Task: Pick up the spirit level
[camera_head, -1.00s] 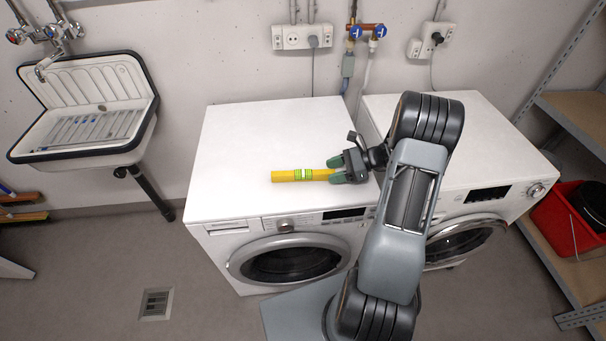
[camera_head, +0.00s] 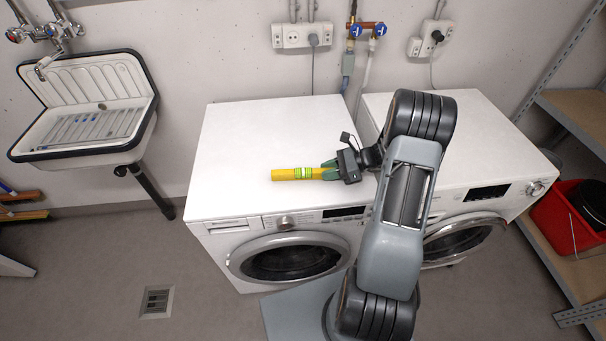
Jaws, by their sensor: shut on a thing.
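The spirit level (camera_head: 290,174) is a short yellow bar with a bright green vial section near its middle. It lies on, or just at, the white top of the left washing machine (camera_head: 245,135), pointing left and right. The right end of the level is hidden by the gripper. I cannot tell whether the level is lifted off the surface.
The right washing machine (camera_head: 475,140) stands close beside the left one, partly behind my arm. A sink (camera_head: 85,105) hangs at the left wall. Shelves with a red bucket (camera_head: 562,222) stand at the right. The left machine's top is otherwise clear.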

